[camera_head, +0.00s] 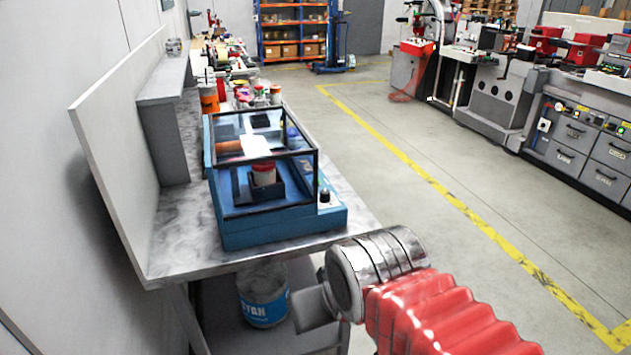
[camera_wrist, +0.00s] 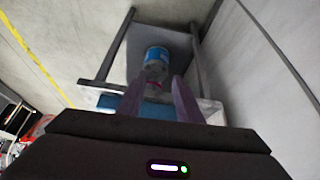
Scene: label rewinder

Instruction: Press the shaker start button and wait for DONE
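The shaker (camera_head: 270,233) is a blue machine with a clear, dark-framed cover, standing on the near end of the grey workbench. A jar with a red lid (camera_head: 264,167) sits in a dark holder under the cover. A small dark knob or button (camera_head: 325,195) stands on a light plate at its right front corner; I cannot tell whether it is the start button. No DONE text is readable. My gripper (camera_head: 310,308) is in front of and below the bench's near edge, apart from the shaker. In the wrist view my gripper (camera_wrist: 157,82) has its fingers apart, with nothing between them.
A container labelled CYAN (camera_head: 263,297) stands on the shelf under the bench; it also shows in the wrist view (camera_wrist: 157,57). An orange container (camera_head: 209,99) and several jars stand behind the shaker. A grey panel (camera_head: 105,130) borders the left. Open floor lies right.

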